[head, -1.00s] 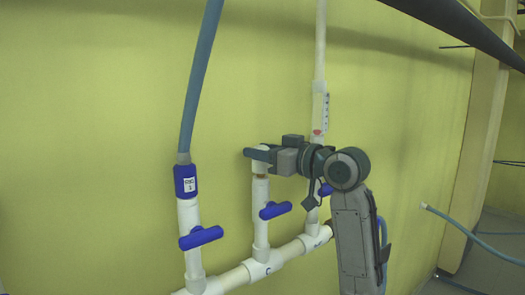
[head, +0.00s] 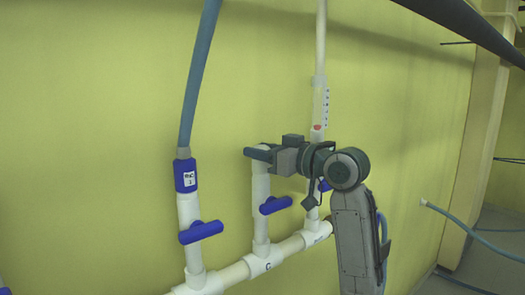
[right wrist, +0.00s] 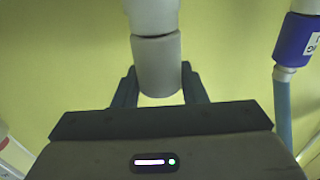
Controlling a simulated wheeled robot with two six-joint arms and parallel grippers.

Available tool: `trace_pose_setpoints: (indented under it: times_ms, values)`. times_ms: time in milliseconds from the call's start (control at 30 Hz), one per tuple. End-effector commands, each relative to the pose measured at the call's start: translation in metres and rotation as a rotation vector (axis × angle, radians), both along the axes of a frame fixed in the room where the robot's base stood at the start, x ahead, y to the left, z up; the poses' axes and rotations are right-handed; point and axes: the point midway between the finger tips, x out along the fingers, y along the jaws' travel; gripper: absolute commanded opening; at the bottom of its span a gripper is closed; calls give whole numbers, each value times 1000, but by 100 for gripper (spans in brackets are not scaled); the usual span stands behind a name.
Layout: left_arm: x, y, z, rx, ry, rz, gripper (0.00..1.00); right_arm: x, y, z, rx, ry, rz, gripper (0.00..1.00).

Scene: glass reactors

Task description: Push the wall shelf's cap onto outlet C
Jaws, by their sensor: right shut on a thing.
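Outlet C (head: 261,190) is a white upright pipe with a blue valve handle (head: 275,205) and a "C" on the fitting at its foot. My right gripper (head: 258,153) is at its top, shut on the white cap (head: 262,148). In the right wrist view the cap (right wrist: 157,65) is a pale grey cylinder between the two fingers, in line with the white pipe (right wrist: 153,14). Cap and pipe meet at a thin dark seam, with the cap upright on the pipe end. The wall shelf and my left gripper are not in view.
Left of outlet C stands another outlet with a blue labelled connector (head: 186,175) and a blue hose (head: 200,75). To the right, behind my right arm, a white pipe with a clear gauge (head: 320,102) rises. A loose blue hose (head: 455,220) hangs farther right.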

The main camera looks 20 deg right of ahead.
Motion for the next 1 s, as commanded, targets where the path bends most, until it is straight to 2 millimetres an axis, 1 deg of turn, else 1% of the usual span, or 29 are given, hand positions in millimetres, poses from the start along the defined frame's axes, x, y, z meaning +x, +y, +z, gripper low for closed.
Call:
trace_pose_setpoints:
  times_ms: [100,133,233,500,633,767,1000]
  values:
    - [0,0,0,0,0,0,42,0,0,-1,-1,3,1,14]
    - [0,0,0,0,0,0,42,0,0,-1,-1,3,1,44]
    - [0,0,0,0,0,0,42,0,0,-1,-1,3,1,63]
    - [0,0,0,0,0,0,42,0,0,-1,-1,3,0,63]
    - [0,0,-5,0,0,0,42,-5,-4,-2,-1,1,-1,63]
    - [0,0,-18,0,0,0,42,-19,-15,-5,-4,-1,-3,63]
    - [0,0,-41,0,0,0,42,-55,-40,-6,-6,-2,-5,63]
